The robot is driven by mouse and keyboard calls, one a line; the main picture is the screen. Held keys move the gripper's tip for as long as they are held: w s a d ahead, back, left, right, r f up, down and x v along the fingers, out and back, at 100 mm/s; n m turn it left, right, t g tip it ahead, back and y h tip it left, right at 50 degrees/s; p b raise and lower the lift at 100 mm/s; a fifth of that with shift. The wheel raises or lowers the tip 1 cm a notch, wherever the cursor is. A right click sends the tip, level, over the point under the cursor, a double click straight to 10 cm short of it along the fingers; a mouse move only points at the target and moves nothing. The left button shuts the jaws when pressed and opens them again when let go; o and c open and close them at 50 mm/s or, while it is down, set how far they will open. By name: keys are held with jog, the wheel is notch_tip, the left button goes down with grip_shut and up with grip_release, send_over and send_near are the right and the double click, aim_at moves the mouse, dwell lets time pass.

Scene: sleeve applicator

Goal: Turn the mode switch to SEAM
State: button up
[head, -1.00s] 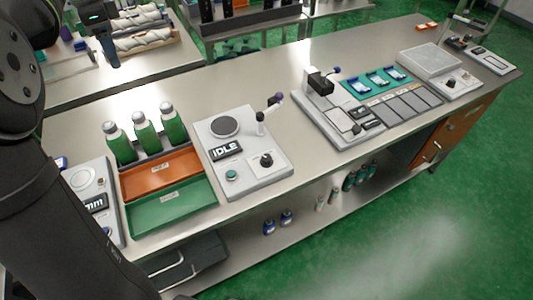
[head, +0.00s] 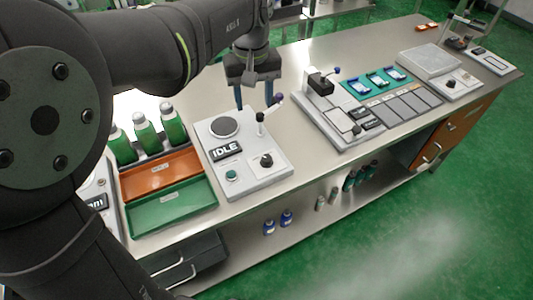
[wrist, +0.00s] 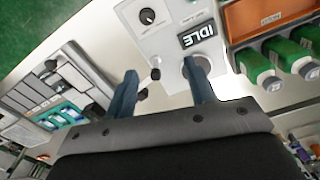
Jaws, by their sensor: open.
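The mode switch is a black knob (head: 266,160) on a pale plate of the grey machine (head: 215,183), whose display (head: 226,150) reads IDLE. The knob also shows in the wrist view (wrist: 147,16), near the top edge. Its small labels are too small to read. My gripper (head: 254,100) is open and empty, above the back edge of the machine, behind the knob. In the wrist view my gripper (wrist: 162,70) has its two blue fingers wide apart, the right one partly covering the round grey disc.
A lever with a dark ball (head: 278,98) stands on the machine, close to my fingers. A green button (head: 231,174) sits left of the knob. Orange (head: 160,174) and green (head: 172,206) trays and green bottles (head: 145,137) stand left. Another device (head: 320,112) stands right.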

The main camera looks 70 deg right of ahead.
aim_at(266, 157)
jog(key=shift+n, duration=0.9)
jog(key=s+f, duration=0.1)
jog(key=f, duration=0.5)
jog(key=s+f, duration=0.1)
jog(key=f, duration=0.5)
jog(key=s+a+f, duration=0.1)
jog(key=f, duration=0.5)
jog(key=shift+s+f, duration=0.15)
jog(key=shift+f, duration=0.1)
jog(key=c, duration=1)
jog(key=shift+o, duration=0.2)
